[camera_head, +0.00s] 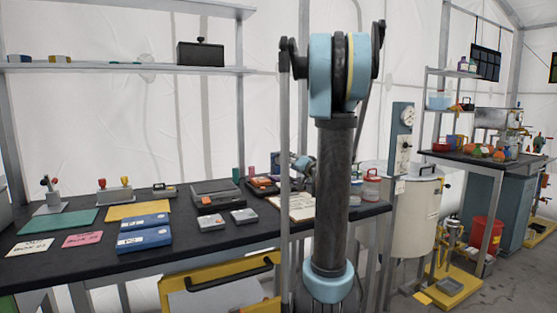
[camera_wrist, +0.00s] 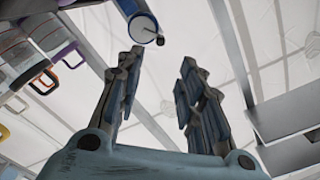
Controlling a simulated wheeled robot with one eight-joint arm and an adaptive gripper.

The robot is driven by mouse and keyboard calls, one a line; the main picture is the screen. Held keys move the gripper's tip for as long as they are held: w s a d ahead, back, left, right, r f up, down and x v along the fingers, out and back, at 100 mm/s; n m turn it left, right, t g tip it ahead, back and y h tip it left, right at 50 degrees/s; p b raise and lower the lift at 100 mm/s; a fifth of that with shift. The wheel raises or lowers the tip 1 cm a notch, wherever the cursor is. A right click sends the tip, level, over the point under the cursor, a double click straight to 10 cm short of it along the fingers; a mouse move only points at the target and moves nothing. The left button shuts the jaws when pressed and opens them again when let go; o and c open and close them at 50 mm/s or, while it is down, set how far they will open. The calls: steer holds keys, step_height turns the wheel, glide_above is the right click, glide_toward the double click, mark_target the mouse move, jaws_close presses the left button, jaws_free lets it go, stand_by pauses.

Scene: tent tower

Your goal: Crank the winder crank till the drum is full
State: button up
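In the wrist view my gripper (camera_wrist: 162,57) is open, its two dark jointed fingers apart with nothing between them. Beyond the fingertips, at the top edge, is a round blue-rimmed pale part (camera_wrist: 141,28) with a small dark knob (camera_wrist: 160,41) on its side. It may be the winder with its crank, but it is cut off and I cannot tell for sure. The knob appears apart from both fingers. In the head view my arm covers the middle, and no winder or drum can be made out clearly.
A black-topped bench (camera_head: 80,262) holds blue boxes (camera_head: 144,232), a grey scale (camera_head: 213,192) and a clipboard (camera_head: 300,206). A large pale tank (camera_head: 415,215) stands right of it. A shelf (camera_head: 120,68) runs above. A red bucket (camera_head: 487,235) stands at right.

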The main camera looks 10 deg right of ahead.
mark_target(278, 156)
steer(key=x, duration=1.4)
steer(key=shift+a, duration=0.1)
jaws_close()
